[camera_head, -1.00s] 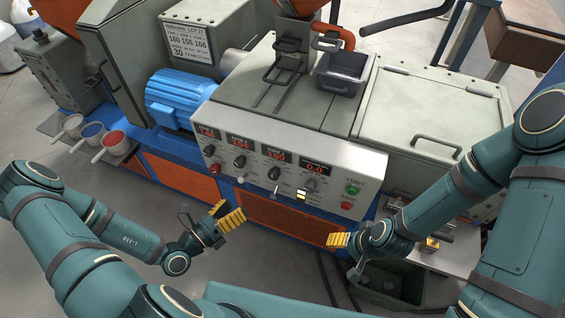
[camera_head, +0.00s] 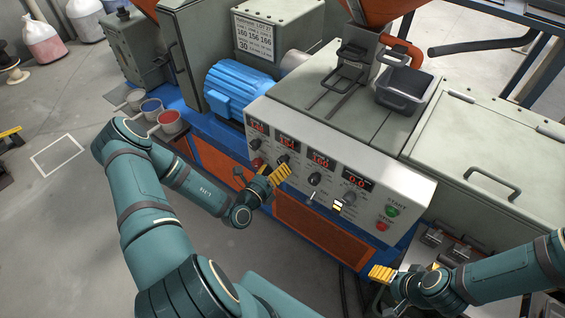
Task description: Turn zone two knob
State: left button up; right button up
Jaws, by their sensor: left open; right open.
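The control panel (camera_head: 335,170) has a row of red displays with black knobs below them. The zone two knob (camera_head: 283,159), second from the left, sits under the second display (camera_head: 287,143). My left gripper (camera_head: 260,174) is open and empty in front of the panel's left half, its yellow-padded fingertip just below this knob in the picture. Whether it touches the panel I cannot tell. The knob's pointer is too small to read. My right gripper (camera_head: 410,269) is open and empty below the panel's right end, away from the knobs.
The first knob (camera_head: 256,143), a red button (camera_head: 256,162) and the third knob (camera_head: 314,178) are close around the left gripper. START (camera_head: 393,211) and STOP (camera_head: 382,226) buttons are at the panel's right. A blue motor (camera_head: 237,88) stands behind the panel's left end.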

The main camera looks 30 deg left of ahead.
aim_at(281, 163)
pick_arm(q)
jog(key=shift+w, duration=1.7)
pick_arm(e)
jog(key=shift+s+f, duration=0.1)
jog(key=shift+f, duration=0.1)
pick_arm(q)
grip_shut()
jog(key=shift+r, duration=0.1)
pick_arm(e)
jog(key=shift+r, duration=0.15)
pick_arm(q)
jog(key=shift+d+r+m+p, duration=0.1)
jog(key=shift+m+p, duration=0.6)
jog(key=shift+p, duration=0.05)
jog(key=shift+m+p, duration=0.65)
jog(key=shift+m, duration=0.05)
jog(key=shift+m+p, duration=1)
jog(key=shift+m, duration=0.6)
pick_arm(e)
jog(key=shift+t, duration=0.3)
jog(key=shift+w+d+r, duration=0.1)
jog(key=shift+w+r, duration=0.2)
jog(key=shift+r, duration=0.5)
jog(key=shift+w+r, duration=0.25)
jog(key=shift+r, duration=0.55)
jog(key=shift+w+d+r, duration=0.1)
jog(key=shift+w+r, duration=0.2)
jog(key=shift+r, duration=0.5)
